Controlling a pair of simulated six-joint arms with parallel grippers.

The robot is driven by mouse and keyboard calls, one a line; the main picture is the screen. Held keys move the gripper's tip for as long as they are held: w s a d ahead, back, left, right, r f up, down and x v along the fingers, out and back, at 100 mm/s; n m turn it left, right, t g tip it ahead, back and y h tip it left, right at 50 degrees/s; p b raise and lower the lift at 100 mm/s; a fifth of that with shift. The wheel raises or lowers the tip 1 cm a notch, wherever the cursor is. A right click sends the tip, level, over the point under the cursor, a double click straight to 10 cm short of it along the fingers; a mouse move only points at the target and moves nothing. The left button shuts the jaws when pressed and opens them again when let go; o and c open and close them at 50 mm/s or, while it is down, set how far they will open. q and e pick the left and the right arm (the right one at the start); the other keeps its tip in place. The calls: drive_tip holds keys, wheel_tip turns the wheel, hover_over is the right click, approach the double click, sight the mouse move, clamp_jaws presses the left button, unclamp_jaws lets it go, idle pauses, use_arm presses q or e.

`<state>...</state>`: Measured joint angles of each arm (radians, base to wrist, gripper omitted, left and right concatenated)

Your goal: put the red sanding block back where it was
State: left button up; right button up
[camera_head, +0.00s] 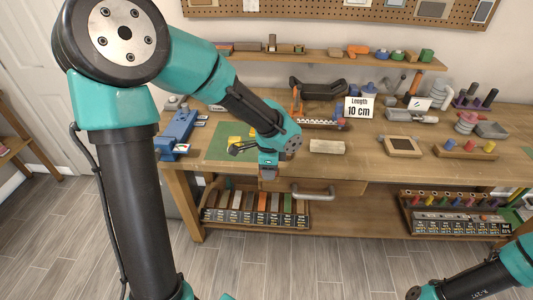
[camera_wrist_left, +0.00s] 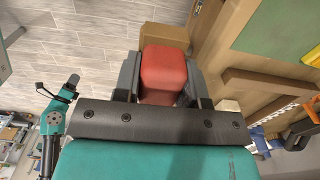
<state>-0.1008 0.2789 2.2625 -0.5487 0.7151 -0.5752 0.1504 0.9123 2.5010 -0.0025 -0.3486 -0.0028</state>
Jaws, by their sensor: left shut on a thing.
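The red sanding block (camera_wrist_left: 163,75) is between the dark fingers of my left gripper (camera_wrist_left: 160,72) in the left wrist view. The gripper is shut on it. In the head view my left gripper (camera_head: 268,174) points down at the front edge of the workbench (camera_head: 355,170), above the lower shelf.
A rack (camera_head: 207,214) of several coloured strips with labels stands on the lower shelf. A drawer handle (camera_head: 313,190) is just right of the left gripper.

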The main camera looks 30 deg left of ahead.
use_arm(q)
drive_tip(key=w+a, duration=0.2)
drive_tip(key=w, duration=0.2)
drive_tip(key=w+a+f, duration=0.1)
drive_tip(key=w+a, duration=0.2)
drive_tip(key=w, duration=0.1)
drive_tip(key=w+a, duration=0.3)
drive_tip(key=w, duration=0.2)
drive_tip(key=shift+f, duration=0.2)
drive_tip(key=shift+w+a, duration=0.15)
drive_tip(key=shift+w, duration=0.15)
drive_tip(key=shift+f, duration=1.8)
drive_tip(key=shift+f, duration=0.1)
drive_tip(key=o, duration=1)
wheel_tip(320, 180, up, 12)
drive_tip(key=shift+r, duration=0.15)
